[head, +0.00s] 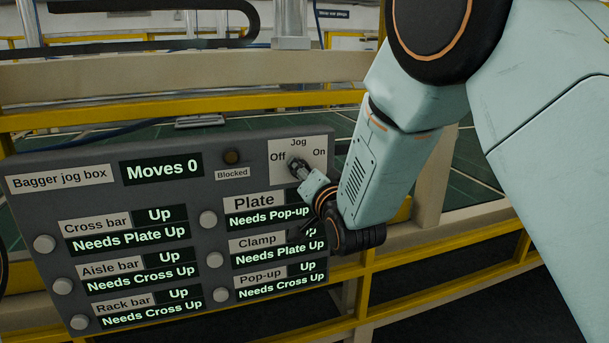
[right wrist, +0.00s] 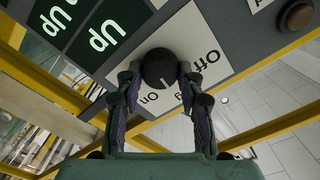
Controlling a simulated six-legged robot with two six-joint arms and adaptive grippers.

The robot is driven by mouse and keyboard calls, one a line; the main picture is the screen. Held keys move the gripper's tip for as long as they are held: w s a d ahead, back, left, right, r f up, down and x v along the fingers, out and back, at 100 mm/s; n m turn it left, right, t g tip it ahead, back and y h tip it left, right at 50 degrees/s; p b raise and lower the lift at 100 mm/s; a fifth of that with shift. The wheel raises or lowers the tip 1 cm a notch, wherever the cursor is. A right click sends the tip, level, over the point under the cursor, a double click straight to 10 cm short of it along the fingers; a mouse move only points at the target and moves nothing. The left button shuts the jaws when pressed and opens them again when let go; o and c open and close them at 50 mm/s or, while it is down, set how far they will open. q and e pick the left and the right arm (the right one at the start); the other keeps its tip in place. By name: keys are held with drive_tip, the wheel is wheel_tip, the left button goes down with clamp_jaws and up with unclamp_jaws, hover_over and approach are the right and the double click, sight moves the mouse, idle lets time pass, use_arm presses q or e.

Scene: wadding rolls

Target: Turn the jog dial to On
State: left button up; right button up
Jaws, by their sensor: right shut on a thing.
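The jog dial (right wrist: 160,67) is a round black knob on a white plate with the labels Off, Jog and On. In the right wrist view it sits between the two fingers of my right gripper (right wrist: 160,76), which is shut on it. A pale mark shows on the dial's lower edge there, on the side of the labels; its exact setting is hard to tell. In the head view my right gripper (head: 298,166) is at the dial plate (head: 315,148) and mostly hides the dial. My left gripper is not in view.
The grey bagger jog box (head: 110,158) carries several round buttons, lit displays and a dark Blocked lamp (head: 232,157). Its display (head: 162,170) reads Moves 0. Yellow and beige rails (head: 440,245) run behind and below the box.

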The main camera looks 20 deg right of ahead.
drive_tip(key=m, duration=0.5)
drive_tip(key=shift+m+b, duration=0.3)
drive_tip(key=shift+b, duration=0.1)
idle(0.4)
drive_tip(key=o, duration=1.2)
drive_tip(key=shift+d, duration=0.1)
drive_tip(key=shift+c, duration=0.2)
drive_tip(key=shift+f, duration=0.1)
drive_tip(key=s, duration=1.2)
drive_tip(key=shift+d, duration=0.2)
